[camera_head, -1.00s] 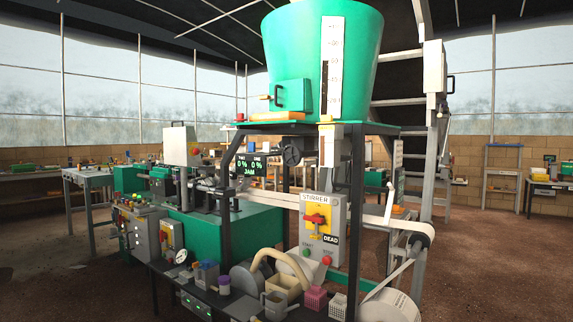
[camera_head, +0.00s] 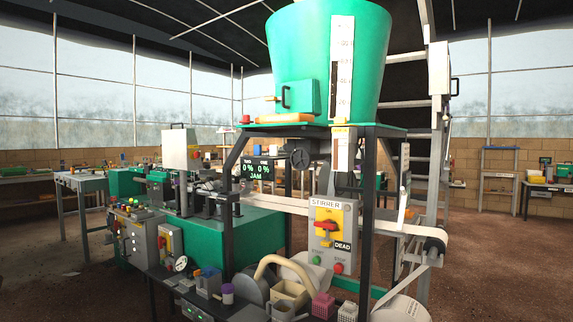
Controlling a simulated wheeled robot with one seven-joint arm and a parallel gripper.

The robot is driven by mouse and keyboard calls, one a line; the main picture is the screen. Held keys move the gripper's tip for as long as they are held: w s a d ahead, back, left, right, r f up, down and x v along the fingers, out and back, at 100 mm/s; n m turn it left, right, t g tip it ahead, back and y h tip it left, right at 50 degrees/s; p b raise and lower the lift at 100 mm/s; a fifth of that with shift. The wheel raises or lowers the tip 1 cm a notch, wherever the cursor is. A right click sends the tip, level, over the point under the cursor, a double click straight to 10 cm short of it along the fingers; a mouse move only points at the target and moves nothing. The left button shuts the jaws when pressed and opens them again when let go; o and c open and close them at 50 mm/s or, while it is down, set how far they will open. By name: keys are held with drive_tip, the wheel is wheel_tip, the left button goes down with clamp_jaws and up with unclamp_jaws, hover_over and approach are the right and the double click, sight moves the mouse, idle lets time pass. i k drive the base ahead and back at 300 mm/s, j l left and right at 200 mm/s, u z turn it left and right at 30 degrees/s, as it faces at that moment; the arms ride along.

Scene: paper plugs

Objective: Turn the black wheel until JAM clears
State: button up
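The black wheel (camera_head: 299,154) is a dark round handwheel under the green hopper (camera_head: 328,60), near the middle of the head view. It is attached at the frame below the hopper. A small dark display (camera_head: 254,170) left of the wheel reads 0 %, 0 % and JAM. My gripper is not in view. No part of my arm shows near the wheel.
A grey STIRRER box (camera_head: 331,235) with a red and yellow switch and a DEAD tag hangs below the wheel, to its right. A bench in front holds a gauge (camera_head: 181,263), a purple cup (camera_head: 227,293) and crates (camera_head: 323,305). Brown floor (camera_head: 490,270) is open at right.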

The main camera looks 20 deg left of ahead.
sight(300, 158)
drive_tip(key=i+j, duration=0.1)
drive_tip(key=j, duration=0.35)
drive_tip(key=i+j, duration=0.1)
drive_tip(key=j, duration=0.35)
drive_tip(key=i+j, duration=0.1)
drive_tip(key=j, duration=0.35)
drive_tip(key=i+j, duration=0.1)
drive_tip(key=j, duration=0.35)
drive_tip(key=i+j, duration=0.1)
drive_tip(key=j, duration=0.35)
drive_tip(key=i+j, duration=0.1)
drive_tip(key=j, duration=0.35)
